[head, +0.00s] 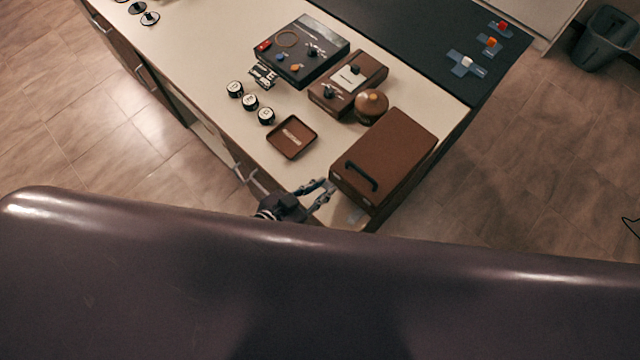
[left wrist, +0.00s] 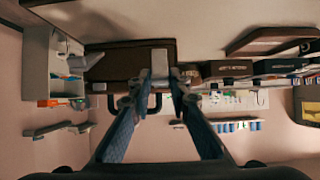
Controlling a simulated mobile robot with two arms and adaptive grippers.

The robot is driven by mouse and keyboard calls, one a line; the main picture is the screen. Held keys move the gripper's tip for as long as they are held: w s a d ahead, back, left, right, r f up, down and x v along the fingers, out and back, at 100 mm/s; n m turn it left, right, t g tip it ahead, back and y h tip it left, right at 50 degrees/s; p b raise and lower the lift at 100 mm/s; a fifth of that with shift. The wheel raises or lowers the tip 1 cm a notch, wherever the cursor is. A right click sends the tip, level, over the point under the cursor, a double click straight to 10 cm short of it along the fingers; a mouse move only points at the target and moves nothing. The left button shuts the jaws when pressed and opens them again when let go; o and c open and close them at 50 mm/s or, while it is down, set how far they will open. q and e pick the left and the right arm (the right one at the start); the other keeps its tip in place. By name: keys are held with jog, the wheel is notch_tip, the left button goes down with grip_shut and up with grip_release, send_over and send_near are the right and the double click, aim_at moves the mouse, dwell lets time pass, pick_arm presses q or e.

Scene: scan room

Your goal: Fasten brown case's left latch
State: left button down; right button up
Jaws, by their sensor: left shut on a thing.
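The brown case (head: 392,150) lies closed at the near right corner of the table, its black handle (head: 361,176) on the near side. My left gripper (head: 328,189) is at the case's left front corner. In the left wrist view, the case (left wrist: 125,62) fills the upper middle, with the handle beside the fingers. A pale metal left latch (left wrist: 160,60) shows at its edge, right at the fingertips of my left gripper (left wrist: 161,80). The fingers are shut on this latch. The fingers partly hide it, and its exact angle is unclear. My right gripper is out of view.
A brown tray (head: 274,144), a round brown pot (head: 371,105), a brown box (head: 330,102) and a black device (head: 290,70) stand behind the case. Several round black-and-white pieces (head: 250,101) line the left. The table's near edge is close to the gripper.

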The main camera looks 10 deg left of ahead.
pick_arm(q)
jog(key=shift+w+d+r+g+y+p, duration=0.2)
jog(key=shift+g+y+p, duration=0.1)
jog(key=shift+g, duration=0.2)
dwell(0.3)
jog(key=c, duration=1.8)
grip_release()
jog(key=v, duration=1.2)
